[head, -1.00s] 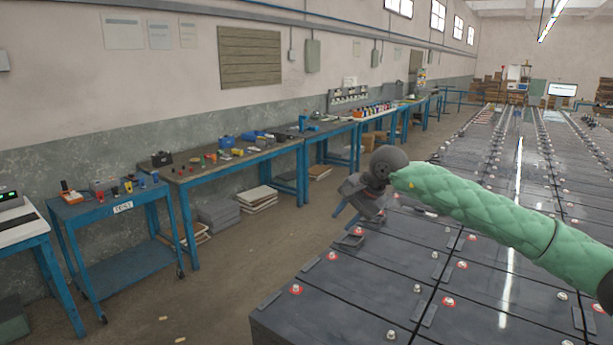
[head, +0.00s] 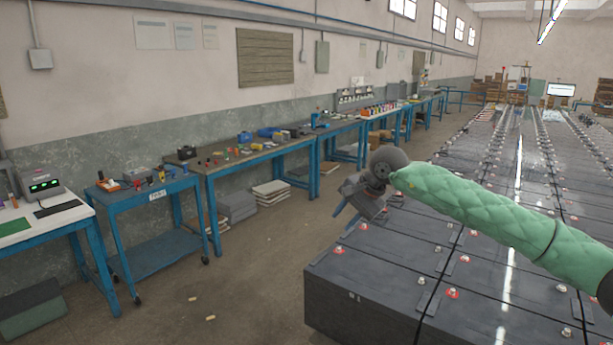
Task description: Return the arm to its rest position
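My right arm (head: 480,210) in a green quilted sleeve reaches in from the right edge over the battery rows. My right gripper (head: 346,212) is at its end, above the near left edge of the battery block (head: 370,290). Its fingers point down and left and are small and dark; nothing is clearly seen between them, and I cannot tell how far apart they are. My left gripper is not in view.
A blue cart (head: 150,247) and a workbench (head: 225,170) with small tools line the left wall. A white-topped table (head: 40,226) with a meter (head: 40,187) stands at the near left. The floor aisle (head: 260,270) between benches and batteries is clear, apart from small scraps.

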